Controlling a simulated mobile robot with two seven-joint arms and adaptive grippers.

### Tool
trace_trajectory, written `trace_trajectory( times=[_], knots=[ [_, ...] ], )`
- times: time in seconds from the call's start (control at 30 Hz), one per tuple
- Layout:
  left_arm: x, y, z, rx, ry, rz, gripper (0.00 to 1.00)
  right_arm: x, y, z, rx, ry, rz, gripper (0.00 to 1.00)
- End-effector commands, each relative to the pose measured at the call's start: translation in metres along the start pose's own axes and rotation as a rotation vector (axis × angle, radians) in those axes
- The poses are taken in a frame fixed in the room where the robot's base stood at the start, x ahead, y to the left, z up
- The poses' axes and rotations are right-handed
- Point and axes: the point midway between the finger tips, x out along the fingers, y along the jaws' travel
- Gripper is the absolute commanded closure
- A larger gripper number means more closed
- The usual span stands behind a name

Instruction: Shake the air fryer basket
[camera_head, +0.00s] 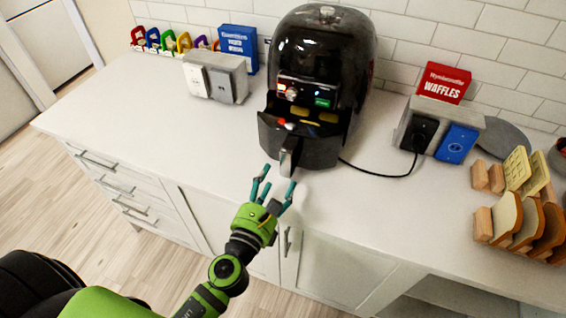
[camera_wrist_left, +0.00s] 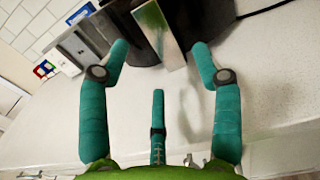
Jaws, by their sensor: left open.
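The black air fryer (camera_head: 322,58) stands on the counter against the tiled wall. Its basket (camera_head: 318,146) is pulled partly out at the front, and food shows inside it. The basket handle (camera_head: 290,157) points toward me. My left gripper (camera_head: 272,180) is open and empty, just in front of the handle and apart from it. In the left wrist view the teal fingers of the left gripper (camera_wrist_left: 163,60) are spread, with the handle (camera_wrist_left: 160,32) ahead between them. The basket front (camera_wrist_left: 128,25) is dark behind it. My right gripper does not show.
A black cord (camera_head: 385,172) runs from the fryer to a grey outlet box (camera_head: 437,122) at right. Bread slices in a wooden rack (camera_head: 484,224) and a red waffles box (camera_head: 443,82) are farther right. The white counter (camera_head: 150,110) is clear at left and in front.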

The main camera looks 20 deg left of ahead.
Motion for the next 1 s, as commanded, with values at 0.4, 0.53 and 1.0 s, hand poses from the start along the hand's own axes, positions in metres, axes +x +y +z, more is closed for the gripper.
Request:
trace_trajectory(
  times=[0.4,0.53,1.0],
  knots=[
    [0.058,0.0,0.002,-0.001,-0.001,-0.001,0.35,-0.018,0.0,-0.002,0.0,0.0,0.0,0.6],
    [0.065,0.0,0.001,0.0,0.0,-0.001,0.35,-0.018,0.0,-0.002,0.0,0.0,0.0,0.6],
    [0.066,0.0,0.0,0.0,0.0,0.0,1.0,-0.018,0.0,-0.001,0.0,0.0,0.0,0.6]
  ],
)
